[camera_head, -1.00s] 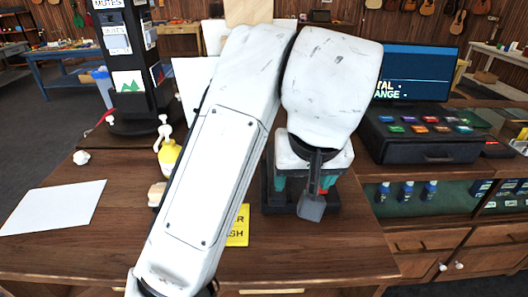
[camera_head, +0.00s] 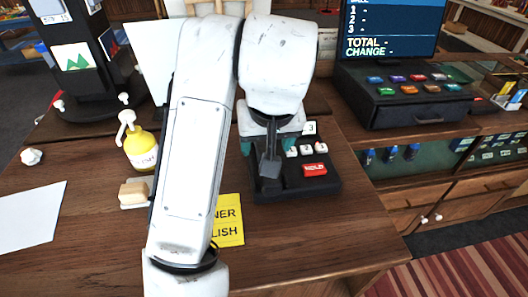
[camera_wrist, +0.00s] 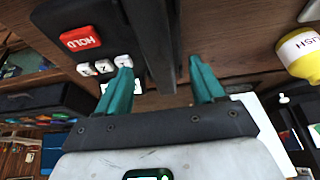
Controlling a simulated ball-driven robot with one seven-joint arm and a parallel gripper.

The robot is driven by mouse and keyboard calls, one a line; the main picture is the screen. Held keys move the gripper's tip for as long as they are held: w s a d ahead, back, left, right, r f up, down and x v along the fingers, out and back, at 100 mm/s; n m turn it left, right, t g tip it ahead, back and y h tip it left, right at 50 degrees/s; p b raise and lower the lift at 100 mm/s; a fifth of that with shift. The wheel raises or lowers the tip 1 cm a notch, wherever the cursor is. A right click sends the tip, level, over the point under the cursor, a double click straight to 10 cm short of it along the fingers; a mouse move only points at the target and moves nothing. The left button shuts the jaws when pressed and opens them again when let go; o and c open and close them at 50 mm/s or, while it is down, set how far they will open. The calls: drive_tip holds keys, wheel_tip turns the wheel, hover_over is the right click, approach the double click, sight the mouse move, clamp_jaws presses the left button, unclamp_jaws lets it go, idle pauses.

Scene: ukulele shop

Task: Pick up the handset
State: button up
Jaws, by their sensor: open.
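The handset (camera_wrist: 153,40) is a long dark bar in the wrist view, lying beside the phone's keys. The black phone (camera_head: 325,186) stands on the wooden counter in the head view, with white number keys and a red HOLD key (camera_head: 314,169). My gripper (camera_head: 268,148) is over the phone's left part, its teal fingers pointing down. In the wrist view my gripper (camera_wrist: 158,66) is open, with one finger on each side of the handset. I cannot tell whether the fingers touch it. In the head view my gripper and arm hide most of the handset.
A yellow polish bottle (camera_head: 141,150), a tan block (camera_head: 133,193) and a yellow sign (camera_head: 229,222) are left of the phone. A register (camera_head: 415,103) stands at right. A black display stand (camera_head: 80,85) is at back left. The counter's front right is clear.

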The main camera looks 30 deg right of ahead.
drive_tip(key=x, duration=0.5)
drive_tip(key=shift+r, duration=0.1)
drive_tip(key=shift+c, duration=0.2)
drive_tip(key=c, duration=1.1)
drive_tip(key=shift+r, duration=0.1)
